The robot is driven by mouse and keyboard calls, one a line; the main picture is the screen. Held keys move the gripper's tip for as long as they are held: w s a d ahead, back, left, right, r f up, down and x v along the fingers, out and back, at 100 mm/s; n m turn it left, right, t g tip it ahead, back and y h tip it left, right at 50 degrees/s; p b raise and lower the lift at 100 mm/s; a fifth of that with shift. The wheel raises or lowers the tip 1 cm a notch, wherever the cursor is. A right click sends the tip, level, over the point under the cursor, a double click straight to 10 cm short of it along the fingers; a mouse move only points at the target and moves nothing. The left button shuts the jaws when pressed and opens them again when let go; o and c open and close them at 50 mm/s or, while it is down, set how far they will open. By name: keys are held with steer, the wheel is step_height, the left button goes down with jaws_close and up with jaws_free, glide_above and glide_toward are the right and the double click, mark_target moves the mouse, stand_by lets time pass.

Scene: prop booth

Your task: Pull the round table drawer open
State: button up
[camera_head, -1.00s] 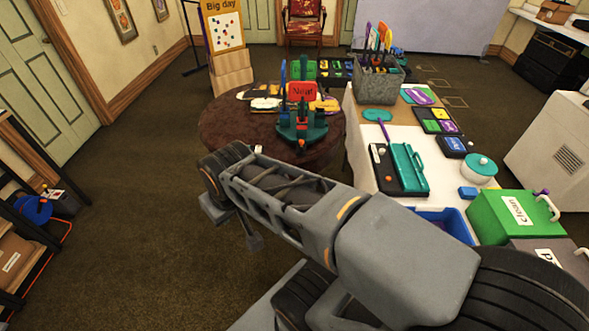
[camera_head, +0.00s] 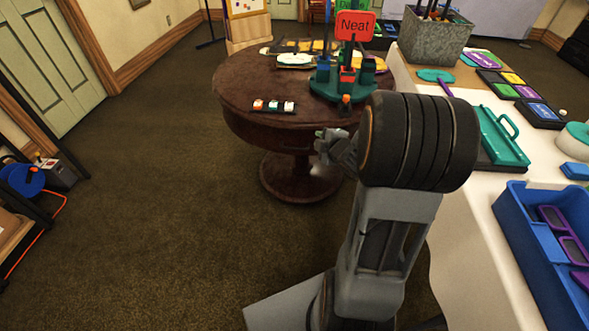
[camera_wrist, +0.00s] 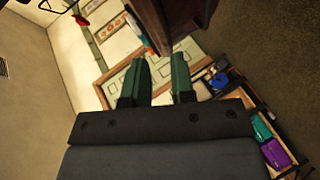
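The dark brown round table (camera_head: 238,98) stands ahead on a central pedestal (camera_head: 290,180). My gripper (camera_head: 325,143) is small in the head view, just below the tabletop's near right edge. I cannot tell if it touches the table. In the wrist view my gripper (camera_wrist: 159,72) has its two green fingers apart with nothing between them. A dark brown wooden piece (camera_wrist: 178,18) lies beyond the fingertips, perhaps part of the table.
On the table stand a teal rack (camera_head: 335,86) with a red "Neat" sign and several small blocks (camera_head: 273,106). A white-covered table (camera_head: 480,215) with a blue bin (camera_head: 535,255) is close on my right.

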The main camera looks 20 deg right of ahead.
mark_target(295, 149)
step_height(295, 149, down, 10)
steer(key=s+n+t+y+b, duration=0.1)
steer(key=n+t+y+b, duration=0.1)
steer(key=n+y+b, duration=0.25)
steer(key=shift+n, duration=0.25)
steer(key=b+x, duration=0.4)
steer(key=x, duration=0.9)
steer(key=shift+w, duration=0.1)
jaws_close()
